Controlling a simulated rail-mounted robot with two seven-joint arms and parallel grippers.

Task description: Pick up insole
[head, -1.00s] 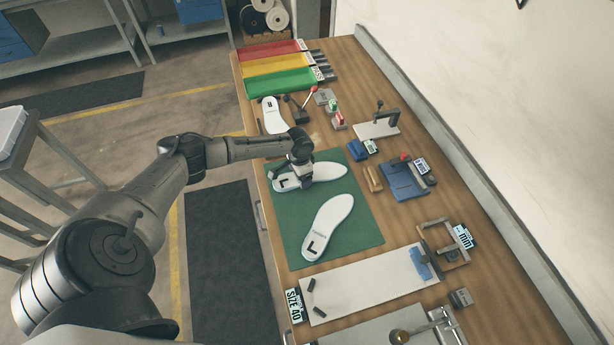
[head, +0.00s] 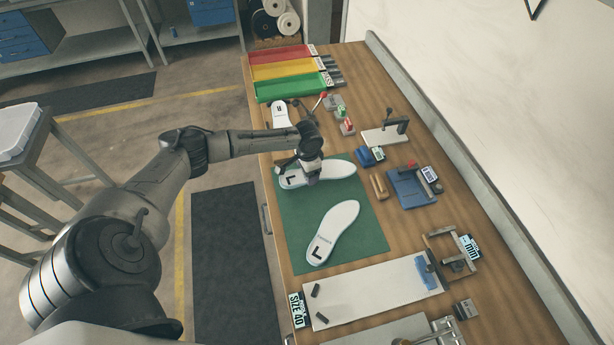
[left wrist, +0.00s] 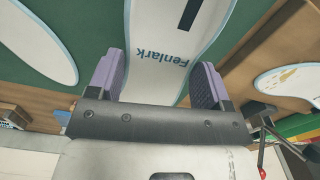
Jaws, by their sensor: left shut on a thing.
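A white insole (head: 340,170) with a black L on its heel is at the upper part of the green mat (head: 345,250). My left gripper (head: 311,174) is shut on its middle. In the left wrist view the insole (left wrist: 178,22), lettered "Fenlark", runs between the purple finger pads of my left gripper (left wrist: 158,82). It seems slightly above the mat, but the gap is hard to judge. A second white insole (head: 334,232), also marked L, lies flat on the mat below; it also shows in the left wrist view (left wrist: 35,40). My right gripper is not in view.
A third insole (head: 281,116) lies near the red (head: 280,54), yellow (head: 285,70) and green trays (head: 288,88). Small gauges and a blue fixture (head: 408,188) stand right of the mat. A white board (head: 375,292) lies at the front.

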